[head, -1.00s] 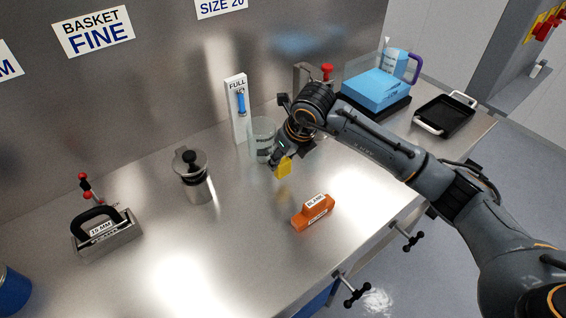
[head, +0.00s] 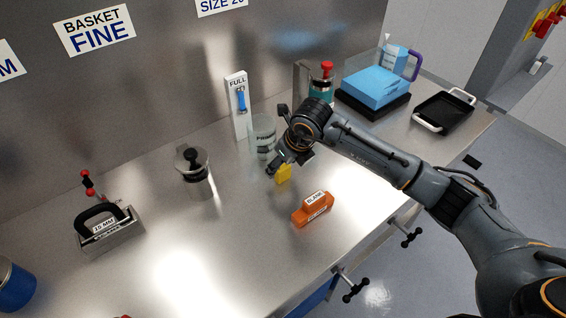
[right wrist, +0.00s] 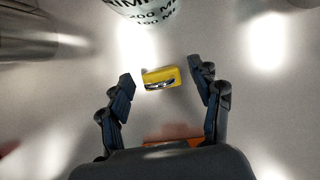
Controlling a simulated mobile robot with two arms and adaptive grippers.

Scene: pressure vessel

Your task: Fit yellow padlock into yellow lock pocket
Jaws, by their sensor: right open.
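The yellow padlock (head: 283,173) appears to rest on the steel counter, right under my right gripper (head: 274,167). In the right wrist view the padlock (right wrist: 160,80) lies between the two fingers of my right gripper (right wrist: 161,74), its metal shackle showing. The fingers are open, with a gap on each side of it. I cannot make out a yellow lock pocket for certain; small yellow and red items (head: 547,24) show on a grey post at the upper right. My left gripper is not in view.
An orange block marked BLANK (head: 313,209) lies in front of the padlock. A clear beaker (head: 263,132) stands close behind it. A metal press pot (head: 194,170) is to the left. A blue box (head: 377,88) and a black tray (head: 443,111) are at the right.

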